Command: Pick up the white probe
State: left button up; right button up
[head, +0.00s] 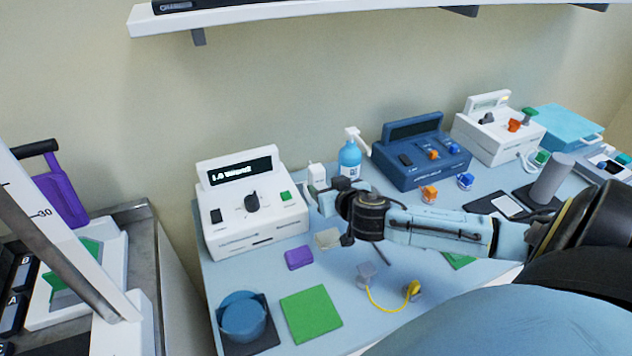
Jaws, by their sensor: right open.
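A small white upright object (316,174) stands just right of the white console with the lit display. It may be the white probe, but its lower part is hidden behind my gripper and I cannot be sure. My right gripper (322,201) is open. It reaches in from the right above the blue table, close in front of this object. I cannot tell whether they touch. My left gripper is not in view.
The white console (252,212) stands left of my gripper. A blue pump bottle (349,158) and a dark blue console (424,152) stand behind it. A purple block (299,257), green pad (311,313) and blue round container (243,318) lie in front. A shelf (330,12) hangs above.

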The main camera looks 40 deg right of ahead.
aim_at(319, 176)
jog(key=shift+x, duration=0.8)
jog(key=shift+w+d, duration=0.2)
jog(key=shift+w, duration=0.15)
jog(key=x, duration=0.3)
jog(key=shift+w+d+r, duration=0.1)
jog(key=shift+d, duration=0.15)
jog(key=shift+w+d+f, duration=0.15)
jog(key=shift+w+f, duration=0.1)
jog(key=shift+w, duration=0.25)
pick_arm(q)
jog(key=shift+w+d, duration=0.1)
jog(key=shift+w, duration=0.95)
pick_arm(e)
jog(key=c, duration=1.2)
